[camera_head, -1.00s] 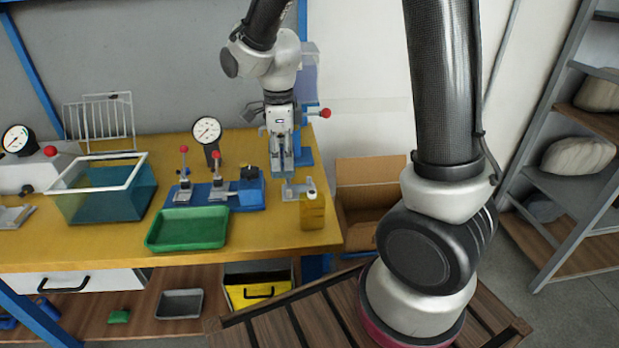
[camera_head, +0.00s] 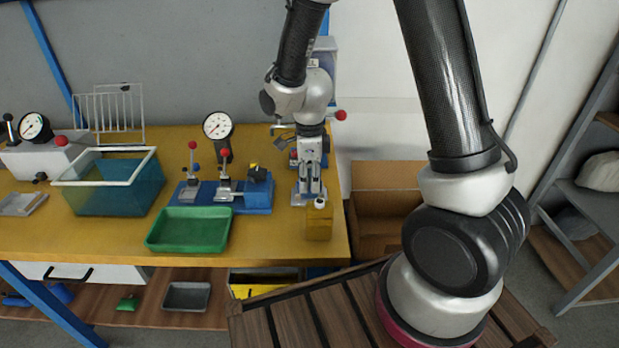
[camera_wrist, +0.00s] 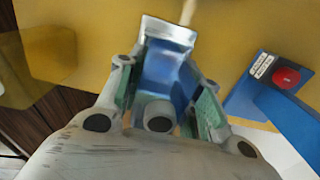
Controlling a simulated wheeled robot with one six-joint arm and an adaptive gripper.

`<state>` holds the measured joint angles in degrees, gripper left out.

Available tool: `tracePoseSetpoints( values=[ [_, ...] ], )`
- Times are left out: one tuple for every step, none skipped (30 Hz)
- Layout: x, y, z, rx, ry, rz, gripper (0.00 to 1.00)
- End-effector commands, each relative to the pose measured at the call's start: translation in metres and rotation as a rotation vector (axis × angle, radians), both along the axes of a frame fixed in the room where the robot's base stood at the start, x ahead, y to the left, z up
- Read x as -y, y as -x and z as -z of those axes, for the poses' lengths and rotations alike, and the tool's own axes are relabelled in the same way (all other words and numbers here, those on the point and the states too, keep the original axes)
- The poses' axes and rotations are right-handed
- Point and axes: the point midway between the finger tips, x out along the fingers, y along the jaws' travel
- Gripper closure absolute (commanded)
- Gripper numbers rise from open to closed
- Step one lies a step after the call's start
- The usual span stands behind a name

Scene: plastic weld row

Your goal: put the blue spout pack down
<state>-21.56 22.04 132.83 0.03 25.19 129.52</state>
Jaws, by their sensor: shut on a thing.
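My gripper (camera_head: 310,192) points down near the right end of the yellow table in the head view, just behind the yellow jug. In the wrist view, my gripper (camera_wrist: 166,98) is shut on the blue spout pack (camera_wrist: 168,78), with green-lined fingers on both sides of it. The pack has a silver edge at its far end. I cannot tell whether the pack touches the table. In the head view the pack is mostly hidden by my gripper.
The yellow jug (camera_head: 319,224) stands close by at the table's front right. A green tray (camera_head: 188,230), a blue clamp fixture (camera_head: 262,196) and a teal bin (camera_head: 115,192) stand left. A cardboard box (camera_head: 385,225) is right of the table. A blue part with a red button (camera_wrist: 285,77) is near the pack.

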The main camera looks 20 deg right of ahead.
Motion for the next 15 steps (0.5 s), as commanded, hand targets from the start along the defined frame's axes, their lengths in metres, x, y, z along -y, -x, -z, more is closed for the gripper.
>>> tracePoseSetpoints(
  values=[
    [-0.0001, -0.0003, -0.0002, 0.001, -0.001, 0.000, 0.89],
    [-0.0001, -0.0003, -0.0003, 0.001, -0.001, 0.000, 0.89],
    [-0.0001, -0.0003, -0.0004, 0.001, -0.001, 0.000, 0.89],
    [-0.0001, -0.0003, -0.0004, 0.001, -0.001, 0.000, 0.89],
    [-0.0001, -0.0003, -0.0004, 0.001, -0.001, 0.000, 0.89],
    [0.0000, -0.0002, -0.0002, 0.001, 0.000, 0.000, 0.89],
    [-0.0001, -0.0001, 0.0004, 0.000, 0.000, 0.000, 0.89],
    [-0.0001, -0.0001, 0.0012, 0.000, 0.000, 0.000, 0.89],
    [-0.0001, -0.0001, 0.0025, 0.000, 0.000, 0.000, 0.89],
    [-0.0001, -0.0002, 0.0024, 0.001, -0.001, 0.000, 0.61],
    [-0.0001, -0.0003, 0.0022, 0.001, -0.001, 0.000, 0.56],
    [-0.0001, -0.0003, 0.0022, 0.001, -0.001, 0.000, 0.48],
    [-0.0001, -0.0003, 0.0022, 0.001, -0.001, 0.000, 0.43],
    [-0.0001, -0.0002, 0.0022, 0.001, -0.001, 0.000, 0.43],
    [-0.0001, -0.0002, 0.0021, 0.001, -0.001, 0.000, 0.43]
  ],
)
